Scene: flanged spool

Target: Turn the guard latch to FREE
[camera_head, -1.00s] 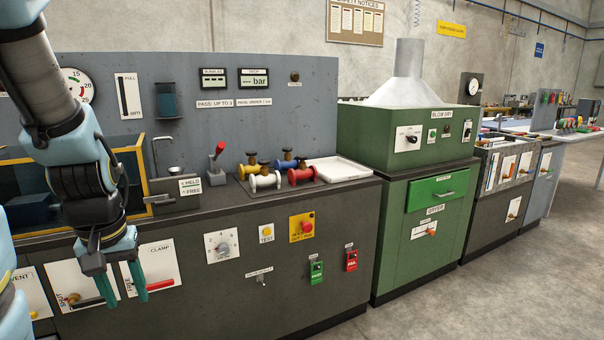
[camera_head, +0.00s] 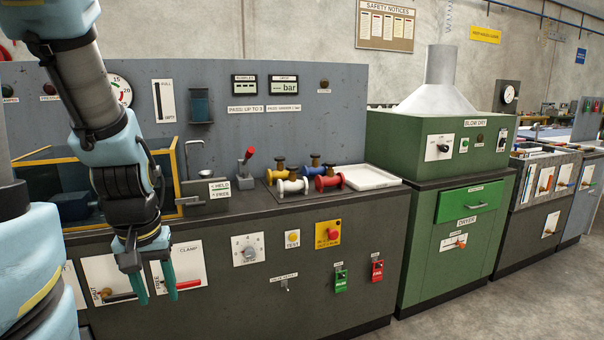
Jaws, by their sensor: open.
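The guard latch plate (camera_head: 219,188), marked HELD and FREE, sits on the bench top, right of the yellow-framed guard tank (camera_head: 30,188). A grey metal block (camera_head: 194,188) stands behind the plate. A short metal bar (camera_head: 189,201) points left from the plate toward the yellow frame, and I cannot tell for sure which mark it is set to. My gripper (camera_head: 157,285) points down with its two teal fingers apart and empty. In the picture it is below and left of the latch, in front of the clamp panel (camera_head: 185,266) on the bench front.
A red-knobbed lever (camera_head: 247,167) stands right of the latch. Several coloured spools (camera_head: 293,186) and a white tray (camera_head: 362,178) are further right on the bench. A hooked metal rod (camera_head: 195,147) rises behind the latch. The green dryer (camera_head: 440,200) stands at the right.

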